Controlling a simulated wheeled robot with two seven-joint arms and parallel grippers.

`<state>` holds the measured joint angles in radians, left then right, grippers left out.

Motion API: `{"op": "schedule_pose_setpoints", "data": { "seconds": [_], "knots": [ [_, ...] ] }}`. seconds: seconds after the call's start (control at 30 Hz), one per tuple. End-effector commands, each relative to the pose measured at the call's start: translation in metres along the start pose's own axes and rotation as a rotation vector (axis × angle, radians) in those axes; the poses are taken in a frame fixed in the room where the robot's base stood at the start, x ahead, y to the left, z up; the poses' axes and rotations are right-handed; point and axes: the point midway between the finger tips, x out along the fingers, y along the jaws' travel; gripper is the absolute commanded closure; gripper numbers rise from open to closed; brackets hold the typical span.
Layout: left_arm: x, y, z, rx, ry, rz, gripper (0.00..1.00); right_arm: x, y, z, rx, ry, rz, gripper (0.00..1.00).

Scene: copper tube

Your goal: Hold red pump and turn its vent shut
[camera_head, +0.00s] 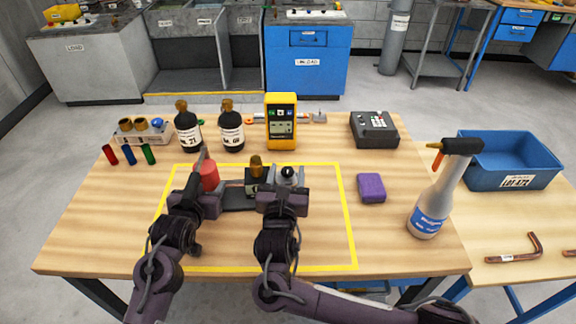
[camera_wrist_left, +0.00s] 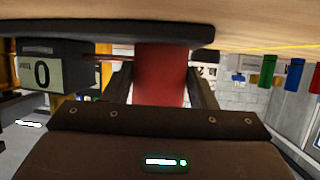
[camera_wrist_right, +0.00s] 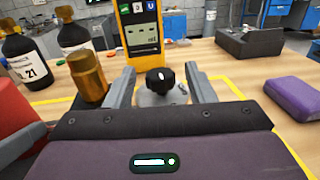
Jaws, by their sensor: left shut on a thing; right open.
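The red pump (camera_head: 210,175) stands upright inside the yellow outline on the table. My left gripper (camera_head: 202,180) is shut on it; in the left wrist view the red body (camera_wrist_left: 161,78) sits between the two fingers. A black knob (camera_wrist_right: 160,80) on a pale round base is in the right wrist view; it also shows in the head view (camera_head: 288,172). My right gripper (camera_wrist_right: 161,88) is open, its fingers on either side of the knob with gaps. A brass cylinder (camera_wrist_right: 88,77) stands left of the right gripper. I cannot tell whether the knob has been turned.
A small box marked 0 (camera_wrist_left: 42,70) shows in the left wrist view. A yellow meter (camera_head: 281,122) and dark bottles (camera_head: 187,128) stand behind. A purple block (camera_head: 371,188) and a spray bottle (camera_head: 434,205) are at right. The table's front left is clear.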

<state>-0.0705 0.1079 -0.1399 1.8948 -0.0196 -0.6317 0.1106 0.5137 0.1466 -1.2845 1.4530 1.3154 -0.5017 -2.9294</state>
Motion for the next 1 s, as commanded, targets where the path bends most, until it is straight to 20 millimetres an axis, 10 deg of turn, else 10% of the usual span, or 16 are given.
{"op": "schedule_pose_setpoints", "data": {
  "seconds": [0.3,0.7,0.73,1.0],
  "knots": [
    [0.000,0.000,0.000,0.000,0.001,0.001,1.00,-0.041,0.000,0.000,0.001,-0.003,0.004,0.51],
    [0.000,0.000,0.000,0.000,0.001,0.001,1.00,-0.044,0.000,0.000,0.003,-0.002,0.002,0.51],
    [0.000,0.000,0.000,0.000,0.001,0.001,0.44,-0.043,0.000,0.000,0.003,-0.002,0.002,0.51],
    [0.000,0.000,0.000,0.000,0.000,0.000,0.23,-0.043,0.000,0.000,0.003,-0.003,0.002,0.51]
  ]
}}
